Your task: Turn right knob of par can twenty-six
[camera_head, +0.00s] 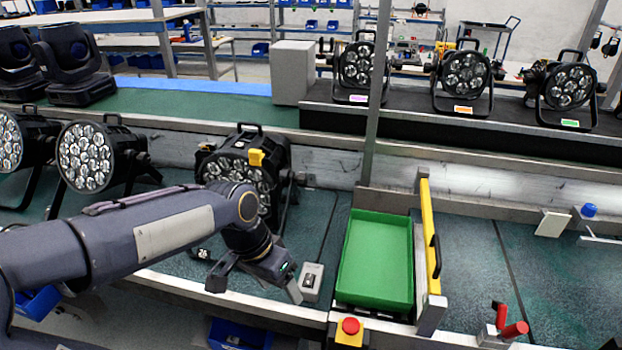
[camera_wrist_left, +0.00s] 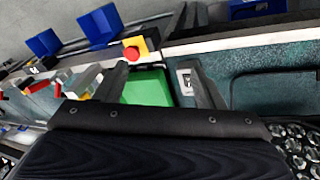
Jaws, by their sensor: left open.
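A black par can (camera_head: 275,165) with a many-lens face stands on the conveyor behind my left arm, which hides part of its face and base. My left gripper (camera_head: 255,288) is open and empty in front of the par can, beside a small grey switch box (camera_head: 312,281). The wrist view shows its two fingers apart (camera_wrist_left: 155,72). The right knob cannot be made out. My right gripper is not in view.
A green tray (camera_head: 348,292) sits right of the switch box, with a yellow bar (camera_head: 430,235) beyond it and a red emergency button (camera_head: 350,326) in front. More par cans (camera_head: 88,158) stand at left. Red-handled clamps (camera_head: 513,329) are at front right.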

